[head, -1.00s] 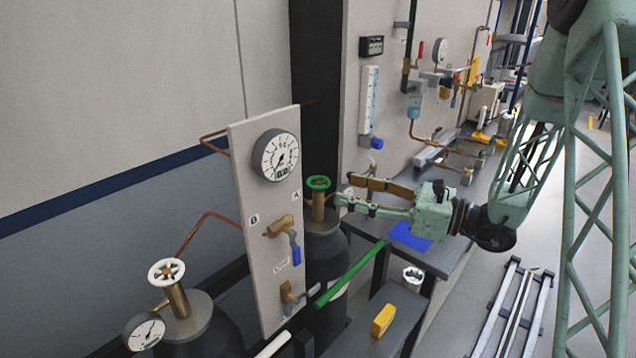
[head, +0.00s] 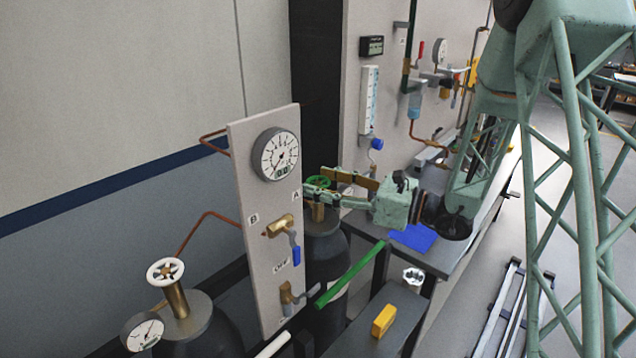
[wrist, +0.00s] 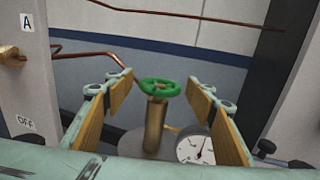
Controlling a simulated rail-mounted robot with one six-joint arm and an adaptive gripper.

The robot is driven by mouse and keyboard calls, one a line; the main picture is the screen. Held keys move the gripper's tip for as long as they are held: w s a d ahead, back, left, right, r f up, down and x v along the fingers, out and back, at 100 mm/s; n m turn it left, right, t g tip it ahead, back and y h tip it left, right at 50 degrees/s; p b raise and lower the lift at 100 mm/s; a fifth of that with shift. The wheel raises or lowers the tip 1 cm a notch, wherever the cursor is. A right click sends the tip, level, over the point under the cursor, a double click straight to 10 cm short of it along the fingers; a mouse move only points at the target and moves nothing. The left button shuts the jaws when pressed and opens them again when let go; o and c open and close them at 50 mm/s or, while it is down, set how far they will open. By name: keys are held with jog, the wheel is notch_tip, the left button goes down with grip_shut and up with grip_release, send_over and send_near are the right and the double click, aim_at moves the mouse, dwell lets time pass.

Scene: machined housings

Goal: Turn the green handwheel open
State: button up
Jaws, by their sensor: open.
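The green handwheel (head: 319,183) sits on a brass valve stem on top of a dark gas cylinder, to the right of the gauge panel. In the wrist view the handwheel (wrist: 160,87) is whole and lies between my open fingers, near their tips, with a visible gap on both sides. My gripper (head: 318,182) reaches in from the right, and its fingers partly hide the wheel and stem in the head view. The brass stem (wrist: 155,125) stands upright below the wheel. Whether the fingers are level with the wheel is hard to tell.
The panel (head: 240,200) with a round gauge (head: 277,154) and brass valves stands just left of the gripper. A white handwheel (head: 165,271) tops another cylinder. A small gauge (wrist: 195,149) sits close below the right finger. A bench with a blue mat (head: 414,237) lies below the arm.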

jog(key=shift+w+a, duration=0.3)
jog(key=shift+a, duration=0.2)
jog(key=c, duration=0.9)
jog(key=shift+n+g+y+p, duration=0.45)
jog(key=shift+n+g, duration=0.35)
jog(key=shift+g, duration=0.4)
jog(key=shift+r+n+g+y+p, duration=0.1)
jog(key=shift+n+g+y+p, duration=0.1)
jog(key=shift+n+g+p, duration=1.15)
jog(key=shift+n+g+y+p, duration=0.2)
jog(key=shift+n+g, duration=0.75)
jog(key=shift+g, duration=1.1)
jog(key=shift+n+g+h+p, duration=0.9)
jog(key=shift+n+g, duration=0.55)
jog(key=shift+g, duration=0.75)
jog(key=shift+n+g+h+p, duration=0.8)
jog(key=shift+n+g, duration=0.65)
jog(key=shift+g, duration=0.75)
jog(key=shift+n+g+h, duration=0.35)
jog(key=shift+n+g, duration=0.05)
jog(key=shift+g, duration=0.1)
